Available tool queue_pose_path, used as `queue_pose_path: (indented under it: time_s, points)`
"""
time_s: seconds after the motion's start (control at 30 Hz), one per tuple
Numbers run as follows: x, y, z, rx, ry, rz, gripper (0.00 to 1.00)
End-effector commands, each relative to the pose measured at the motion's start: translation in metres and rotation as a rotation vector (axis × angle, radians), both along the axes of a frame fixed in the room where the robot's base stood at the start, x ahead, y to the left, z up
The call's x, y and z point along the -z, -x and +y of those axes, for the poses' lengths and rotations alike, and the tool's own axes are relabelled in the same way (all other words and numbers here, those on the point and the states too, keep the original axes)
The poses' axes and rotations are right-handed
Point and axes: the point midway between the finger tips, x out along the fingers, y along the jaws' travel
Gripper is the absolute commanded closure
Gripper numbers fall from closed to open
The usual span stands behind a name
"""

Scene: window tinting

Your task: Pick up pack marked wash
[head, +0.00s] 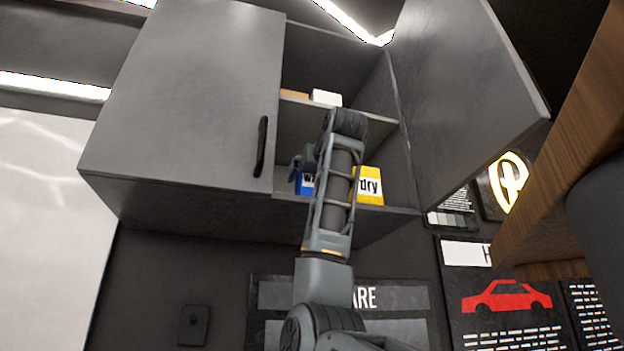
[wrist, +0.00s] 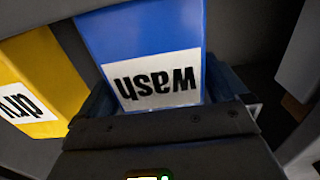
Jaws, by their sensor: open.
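The blue pack marked wash (wrist: 140,35) fills the top middle of the wrist view, its white label upside down there. In the head view the wash pack (head: 303,189) stands on the cabinet's lower shelf, partly hidden by my arm. My gripper (wrist: 165,92) is open, with a finger on either side of the pack's label end. I cannot tell whether the fingers touch it. In the head view my gripper (head: 303,168) is in front of the pack, mostly hidden behind my wrist.
A yellow pack marked dry (head: 370,186) stands close to the right; it also shows in the wrist view (wrist: 45,75). The cabinet's left door (head: 190,95) is shut and its right door (head: 460,100) is open. White and tan boxes (head: 326,97) sit on the upper shelf.

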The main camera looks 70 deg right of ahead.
Motion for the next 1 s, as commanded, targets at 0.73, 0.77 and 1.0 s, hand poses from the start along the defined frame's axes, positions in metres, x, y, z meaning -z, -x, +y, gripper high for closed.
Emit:
queue_pose_path:
  time_s: [0.73,0.77,1.0]
  points:
    - [0.0,-0.015,-0.017,0.0,0.001,-0.001,0.28]
    - [0.0,-0.015,-0.017,0.0,0.001,-0.001,0.31]
    - [-0.001,-0.015,-0.017,0.0,0.001,-0.001,0.51]
